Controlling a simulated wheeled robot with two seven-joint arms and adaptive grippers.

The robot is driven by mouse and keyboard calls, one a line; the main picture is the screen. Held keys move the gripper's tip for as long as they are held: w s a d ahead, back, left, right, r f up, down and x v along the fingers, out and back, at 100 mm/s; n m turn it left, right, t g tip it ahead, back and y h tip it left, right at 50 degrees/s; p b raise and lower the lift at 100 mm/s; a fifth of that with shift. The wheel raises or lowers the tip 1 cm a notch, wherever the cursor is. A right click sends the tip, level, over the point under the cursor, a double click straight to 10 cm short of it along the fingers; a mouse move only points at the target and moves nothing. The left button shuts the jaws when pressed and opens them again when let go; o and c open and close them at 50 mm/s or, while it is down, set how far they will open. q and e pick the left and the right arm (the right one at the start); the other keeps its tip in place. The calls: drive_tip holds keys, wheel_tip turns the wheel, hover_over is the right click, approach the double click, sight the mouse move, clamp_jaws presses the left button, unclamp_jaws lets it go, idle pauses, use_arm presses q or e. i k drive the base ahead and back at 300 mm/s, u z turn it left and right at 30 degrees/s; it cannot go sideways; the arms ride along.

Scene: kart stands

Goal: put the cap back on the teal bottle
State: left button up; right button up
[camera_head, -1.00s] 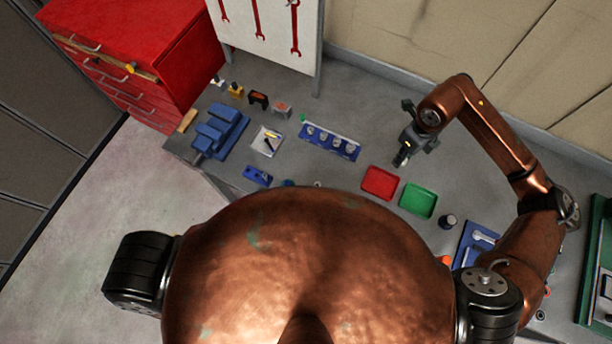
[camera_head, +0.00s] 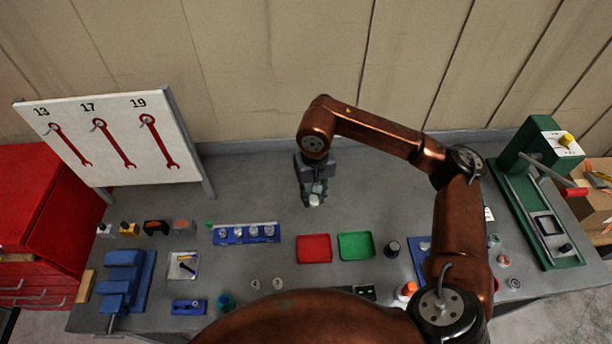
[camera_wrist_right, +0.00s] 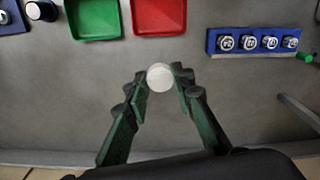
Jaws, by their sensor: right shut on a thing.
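My right gripper (camera_head: 314,196) is shut on a white round cap (camera_wrist_right: 160,78), which sits between its fingertips in the right wrist view. The cap also shows as a small pale spot below the fingers in the head view (camera_head: 315,200). The gripper is over the bench, behind the red tray. A small teal object that looks like the teal bottle (camera_head: 225,300) stands at the front of the bench, left of the gripper and well apart from it. It is too small to make out its top. My left gripper is not in view.
A red tray (camera_head: 314,248) and a green tray (camera_head: 356,245) lie in front of the gripper. A blue rack (camera_head: 246,235) with several round pieces lies to the left. A dark cylinder (camera_head: 392,249) stands at right. The bench behind the trays is mostly clear.

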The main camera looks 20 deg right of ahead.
sight(224, 303)
drive_tip(key=u, duration=1.9)
drive_tip(key=k, duration=1.05)
drive_tip(key=z, duration=0.7)
